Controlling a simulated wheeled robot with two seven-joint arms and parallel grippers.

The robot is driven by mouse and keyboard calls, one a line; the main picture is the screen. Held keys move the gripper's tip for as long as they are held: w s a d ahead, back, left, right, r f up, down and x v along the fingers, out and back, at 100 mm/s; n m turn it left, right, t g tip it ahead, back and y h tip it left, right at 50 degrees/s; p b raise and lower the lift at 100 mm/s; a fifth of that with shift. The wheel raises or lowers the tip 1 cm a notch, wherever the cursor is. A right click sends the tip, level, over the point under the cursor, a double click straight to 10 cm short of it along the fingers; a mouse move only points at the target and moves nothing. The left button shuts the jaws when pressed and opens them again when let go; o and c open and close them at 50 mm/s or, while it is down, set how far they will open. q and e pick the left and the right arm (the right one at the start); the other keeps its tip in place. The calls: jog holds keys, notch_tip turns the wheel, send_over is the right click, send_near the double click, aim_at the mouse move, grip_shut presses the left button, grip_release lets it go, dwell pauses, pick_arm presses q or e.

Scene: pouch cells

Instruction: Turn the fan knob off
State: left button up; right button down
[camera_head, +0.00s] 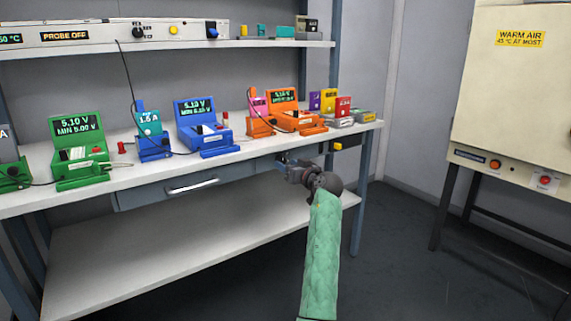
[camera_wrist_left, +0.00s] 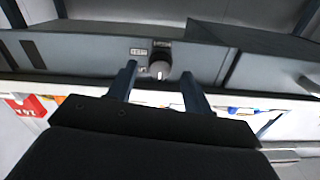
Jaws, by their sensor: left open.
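A knob with a pale face and dark rim (camera_wrist_left: 159,68) sits on the grey front panel of the bench in the left wrist view, with small labels beside it that are too small to read. My left gripper (camera_wrist_left: 158,80) is open, and the knob appears between its two fingertips. I cannot tell whether the fingers touch it. In the head view my left gripper (camera_head: 283,159) is at the bench's front, right of the drawer handle. The knob is not clearly visible there. My right gripper is not in view.
The drawer handle (camera_head: 193,185) sticks out left of the gripper. A black box with a yellow part (camera_head: 345,143) is under the bench top, to the right. Coloured testers, including a blue one (camera_head: 200,125), stand on the bench. A cream warm-air cabinet (camera_head: 515,90) stands at right.

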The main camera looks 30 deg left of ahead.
pick_arm(q)
jog(key=shift+p+v, duration=0.45)
jog(key=shift+v, duration=2.35)
